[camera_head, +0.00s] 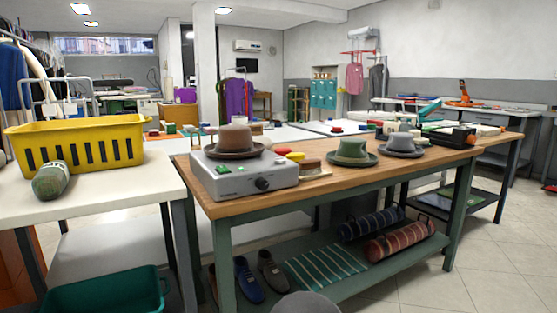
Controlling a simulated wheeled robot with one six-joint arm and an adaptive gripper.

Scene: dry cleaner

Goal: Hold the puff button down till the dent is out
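A light grey box-shaped machine (235,183) stands on the near left part of the wooden table. A brown hat (236,142) sits upright on its top. A dark round knob (262,184) is on the front face. I cannot make out a dent in the brown hat, nor any label on the button. My gripper is not in view, and nothing is seen touching the button or the hat.
A green hat (352,153) and a grey hat (404,145) stand further right on the wooden table (345,181). A yellow basket (78,142) is on the white table at left. Floor at right is clear.

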